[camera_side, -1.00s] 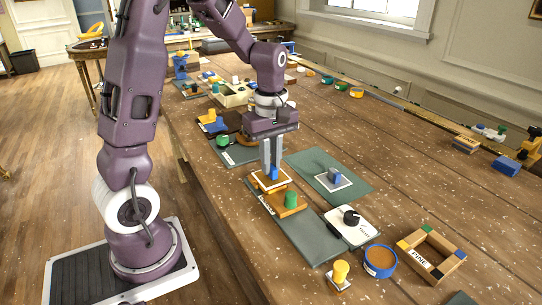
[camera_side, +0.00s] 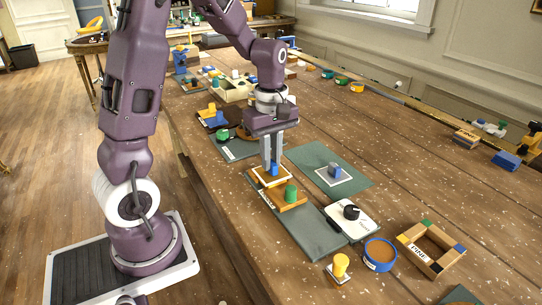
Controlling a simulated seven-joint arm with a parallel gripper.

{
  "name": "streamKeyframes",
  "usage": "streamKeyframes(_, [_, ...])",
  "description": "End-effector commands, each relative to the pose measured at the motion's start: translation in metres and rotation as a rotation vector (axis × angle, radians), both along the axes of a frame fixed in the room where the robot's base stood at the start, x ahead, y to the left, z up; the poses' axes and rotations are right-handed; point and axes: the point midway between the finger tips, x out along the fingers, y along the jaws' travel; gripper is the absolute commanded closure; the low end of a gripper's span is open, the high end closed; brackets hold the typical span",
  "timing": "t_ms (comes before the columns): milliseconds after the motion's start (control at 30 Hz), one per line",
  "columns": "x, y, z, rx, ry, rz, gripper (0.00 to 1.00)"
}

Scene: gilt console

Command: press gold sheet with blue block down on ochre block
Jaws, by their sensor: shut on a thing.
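My gripper (camera_side: 272,164) points straight down with its fingers closed on a small blue block (camera_side: 273,170). The blue block stands on a flat gold sheet (camera_side: 265,177) with a pale rim. Some ochre (camera_side: 264,187) shows just under the sheet's near edge, mostly hidden by it. I cannot tell whether the sheet touches it. An orange-brown plate with a green cylinder (camera_side: 291,194) lies directly in front, on a grey-green mat (camera_side: 318,236).
A white plate with a blue-grey block (camera_side: 335,172) lies on another green mat to the right. A white box with a black knob (camera_side: 351,212), a blue-rimmed round dish (camera_side: 380,255), a wooden frame (camera_side: 430,248) and a yellow-knobbed piece (camera_side: 340,267) are nearer.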

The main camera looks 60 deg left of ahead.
Motion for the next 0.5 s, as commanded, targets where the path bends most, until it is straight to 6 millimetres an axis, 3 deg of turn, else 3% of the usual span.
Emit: streamKeyframes(500, [-0.0001, -0.0001, -0.0065, -0.001, 0.001, 0.0, 1.0])
